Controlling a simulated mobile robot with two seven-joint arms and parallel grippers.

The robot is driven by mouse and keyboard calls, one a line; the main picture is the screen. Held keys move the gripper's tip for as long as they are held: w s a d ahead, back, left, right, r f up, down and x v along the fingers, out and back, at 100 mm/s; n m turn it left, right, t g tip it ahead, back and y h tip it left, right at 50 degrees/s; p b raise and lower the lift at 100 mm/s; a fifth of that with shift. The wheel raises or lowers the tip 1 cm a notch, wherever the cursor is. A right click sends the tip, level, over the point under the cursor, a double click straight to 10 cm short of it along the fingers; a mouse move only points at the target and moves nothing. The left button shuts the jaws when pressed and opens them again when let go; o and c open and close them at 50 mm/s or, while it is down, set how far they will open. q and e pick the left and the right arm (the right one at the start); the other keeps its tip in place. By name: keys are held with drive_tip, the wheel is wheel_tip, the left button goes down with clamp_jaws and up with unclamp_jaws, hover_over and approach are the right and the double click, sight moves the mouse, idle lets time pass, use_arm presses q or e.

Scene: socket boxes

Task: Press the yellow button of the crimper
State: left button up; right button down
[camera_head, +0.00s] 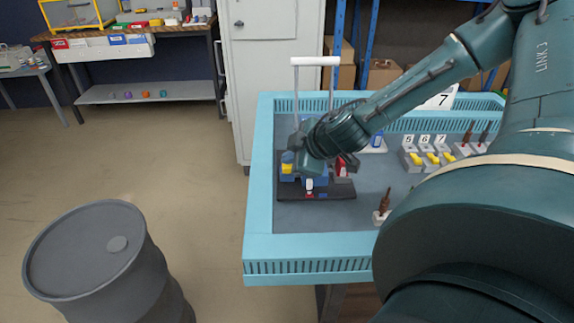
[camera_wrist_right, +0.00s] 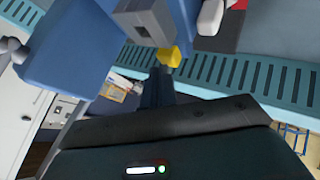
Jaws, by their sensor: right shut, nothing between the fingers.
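The crimper (camera_head: 317,192) stands at the left end of the blue-rimmed table, with a dark base, blue parts and a tall white-topped handle frame (camera_head: 315,62). Its yellow button (camera_head: 287,168) shows at its left side, and as a small yellow block in the right wrist view (camera_wrist_right: 170,55). My right gripper (camera_wrist_right: 160,76) is shut and empty, its dark fingertips very close to the yellow button; whether they touch I cannot tell. In the head view my right wrist covers part of the crimper. My left gripper is not in view.
The table rim (camera_head: 262,180) is raised and slotted. Numbered grey blocks with yellow parts (camera_head: 430,158) sit to the right, and a brown-handled tool (camera_head: 384,203) stands nearer the front. A dark barrel (camera_head: 95,255) stands on the floor at left.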

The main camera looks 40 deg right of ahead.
drive_tip(key=shift+f+b, duration=0.3)
drive_tip(key=shift+f, duration=0.1)
drive_tip(key=shift+r, duration=0.1)
idle(0.4)
drive_tip(key=shift+r+p, duration=0.95)
drive_tip(key=shift+r, duration=0.1)
wheel_tip(320, 180, up, 5)
drive_tip(key=p, duration=0.4)
drive_tip(key=shift+p, duration=0.35)
